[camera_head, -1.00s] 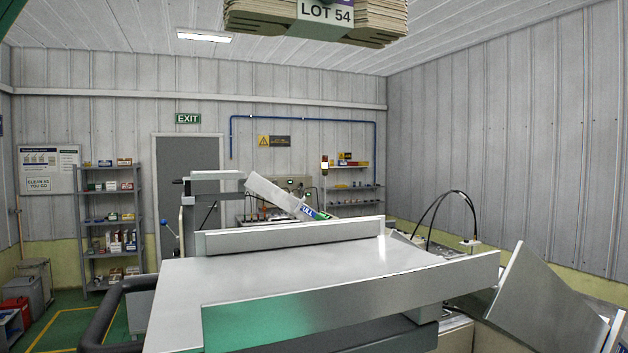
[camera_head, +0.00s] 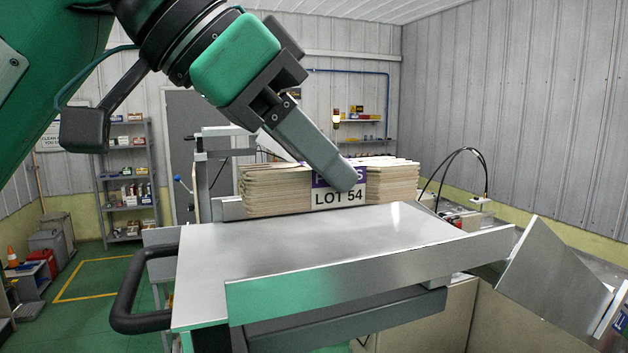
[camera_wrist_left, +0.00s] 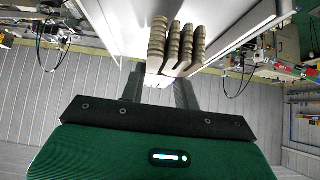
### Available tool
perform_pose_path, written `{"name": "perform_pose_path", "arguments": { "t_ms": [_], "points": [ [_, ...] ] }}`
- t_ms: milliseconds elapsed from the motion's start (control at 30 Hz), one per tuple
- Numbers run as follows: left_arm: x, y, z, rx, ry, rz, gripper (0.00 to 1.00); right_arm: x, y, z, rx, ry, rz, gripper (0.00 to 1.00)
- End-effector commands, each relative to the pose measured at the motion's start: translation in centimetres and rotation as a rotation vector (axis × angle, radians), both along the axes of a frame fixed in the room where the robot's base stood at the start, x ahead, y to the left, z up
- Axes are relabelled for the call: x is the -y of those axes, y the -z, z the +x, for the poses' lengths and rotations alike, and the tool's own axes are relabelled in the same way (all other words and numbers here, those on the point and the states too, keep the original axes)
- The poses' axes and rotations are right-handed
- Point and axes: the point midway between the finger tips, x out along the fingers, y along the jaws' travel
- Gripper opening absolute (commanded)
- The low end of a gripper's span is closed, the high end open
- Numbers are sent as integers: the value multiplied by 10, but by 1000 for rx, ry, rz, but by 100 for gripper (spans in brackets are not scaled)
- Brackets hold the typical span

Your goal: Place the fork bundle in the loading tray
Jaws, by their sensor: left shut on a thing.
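The fork bundle (camera_head: 275,190) is a stack of pale wooden pieces with a purple and white band marked "LOT 54". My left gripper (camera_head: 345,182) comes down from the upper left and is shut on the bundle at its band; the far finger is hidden. The bundle lies lengthwise low over the far part of the loading tray (camera_head: 300,250), a flat metal surface with raised rails. I cannot tell whether it touches the tray. In the left wrist view the bundle (camera_wrist_left: 177,45) sticks out past the fingers (camera_wrist_left: 158,85). My right gripper is not in view.
The tray's near rail (camera_head: 370,272) runs along its front edge, and the far rail (camera_head: 231,209) is mostly hidden behind the bundle. A slanted metal plate (camera_head: 550,275) stands at the right. A dark handle (camera_head: 130,295) is at the left. The tray's near surface is clear.

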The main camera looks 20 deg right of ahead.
Motion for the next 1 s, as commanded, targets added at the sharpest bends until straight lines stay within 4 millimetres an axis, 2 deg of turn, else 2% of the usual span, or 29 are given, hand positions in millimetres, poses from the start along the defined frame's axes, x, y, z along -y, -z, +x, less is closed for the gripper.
{"name": "perform_pose_path", "arguments": {
  "t_ms": [233,633,667,733,1000],
  "points": [
    [0,29,0,-1,0,0,4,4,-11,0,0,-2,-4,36],
    [0,36,0,-1,1,0,4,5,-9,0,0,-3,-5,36],
    [0,35,0,-1,1,0,37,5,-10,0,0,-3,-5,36],
    [0,35,0,-1,1,0,51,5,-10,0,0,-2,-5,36],
    [0,34,0,-1,1,0,53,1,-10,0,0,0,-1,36]
  ]
}}
